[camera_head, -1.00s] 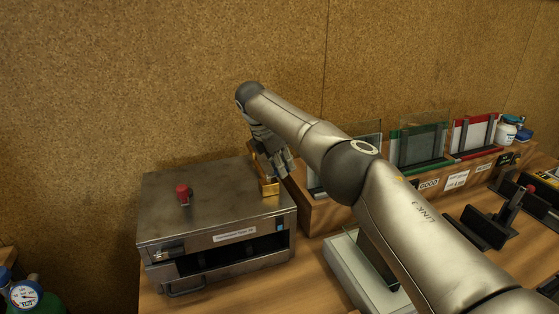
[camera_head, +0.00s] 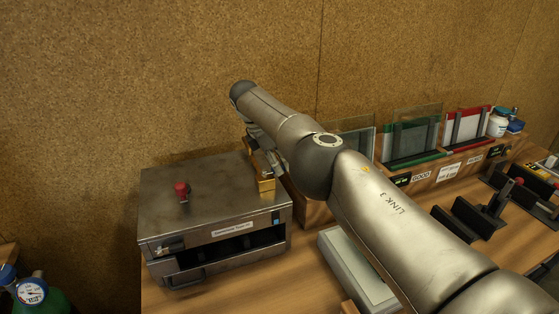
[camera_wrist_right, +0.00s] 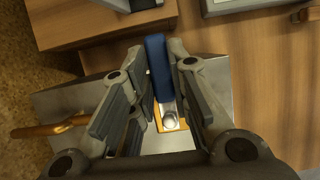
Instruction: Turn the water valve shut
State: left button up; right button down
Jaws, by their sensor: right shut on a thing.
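The water valve has a blue lever (camera_wrist_right: 158,66) with a silver pivot on a brass-coloured body (camera_wrist_right: 172,124). In the head view the brass body (camera_head: 265,184) stands at the right edge of a grey metal box (camera_head: 220,192); the blue lever cannot be made out there. My right gripper (camera_wrist_right: 160,60) is shut on the blue lever, with fingers on both sides of it. In the head view the right gripper (camera_head: 268,150) is just above the brass body, partly hidden by my arm. My left gripper is not in view.
A red knob (camera_head: 182,191) stands on the box top. Framed glass panels (camera_head: 412,138) stand in a wooden rack at the right. A pale box (camera_head: 352,268) lies in front, partly behind my arm. A gauge (camera_head: 31,291) shows at lower left. A copper pipe (camera_wrist_right: 50,130) runs beside the valve.

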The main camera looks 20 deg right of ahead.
jog(key=shift+f, duration=0.1)
dwell(0.5)
jog(key=c, duration=1.4)
grip_release()
jog(key=shift+s, duration=0.1)
jog(key=shift+o, duration=0.2)
